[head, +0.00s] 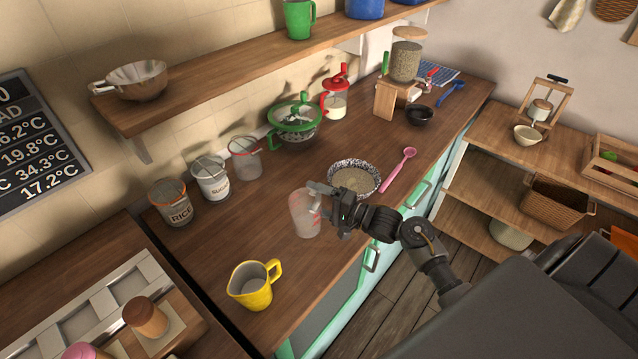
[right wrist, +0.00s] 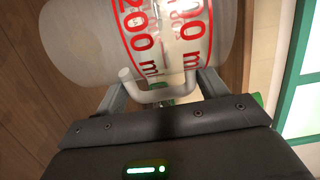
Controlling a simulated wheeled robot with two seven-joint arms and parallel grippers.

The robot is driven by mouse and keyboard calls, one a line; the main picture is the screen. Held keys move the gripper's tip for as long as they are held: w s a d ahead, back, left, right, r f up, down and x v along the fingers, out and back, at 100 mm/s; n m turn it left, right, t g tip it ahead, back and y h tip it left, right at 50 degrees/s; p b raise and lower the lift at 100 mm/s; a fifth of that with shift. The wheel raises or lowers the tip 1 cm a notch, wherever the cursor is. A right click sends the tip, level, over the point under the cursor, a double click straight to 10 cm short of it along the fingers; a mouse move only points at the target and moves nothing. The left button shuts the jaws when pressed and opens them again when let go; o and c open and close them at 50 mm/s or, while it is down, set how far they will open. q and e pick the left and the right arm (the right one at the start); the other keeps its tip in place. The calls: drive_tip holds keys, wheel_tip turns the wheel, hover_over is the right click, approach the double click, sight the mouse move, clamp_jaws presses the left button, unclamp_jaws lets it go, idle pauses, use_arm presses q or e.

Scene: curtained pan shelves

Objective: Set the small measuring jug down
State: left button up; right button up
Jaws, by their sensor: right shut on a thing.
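The small measuring jug (head: 303,214) is clear with red markings. It is upright at the front part of the wooden counter (head: 225,235); I cannot tell whether its base touches the wood. My right gripper (head: 322,201) is shut on its handle from the right. In the right wrist view the jug (right wrist: 130,45) fills the top, with red "200 ml" print, and its pale handle (right wrist: 158,95) is between the fingers of my right gripper (right wrist: 160,95). My left gripper is not in view.
A yellow jug (head: 252,287) stands in front and left. A speckled bowl (head: 354,178) and pink spoon (head: 400,170) lie behind and right. Jars labelled rice (head: 174,205) and sugar (head: 211,178) line the wall. Counter left of the measuring jug is clear.

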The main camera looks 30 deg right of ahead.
drive_tip(key=shift+w+d+r, duration=0.2)
drive_tip(key=shift+w+d, duration=0.1)
drive_tip(key=shift+d, duration=0.1)
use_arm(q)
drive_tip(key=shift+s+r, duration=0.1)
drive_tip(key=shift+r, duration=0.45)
use_arm(e)
drive_tip(key=shift+w+d+f, duration=0.15)
drive_tip(key=shift+w+f, duration=0.05)
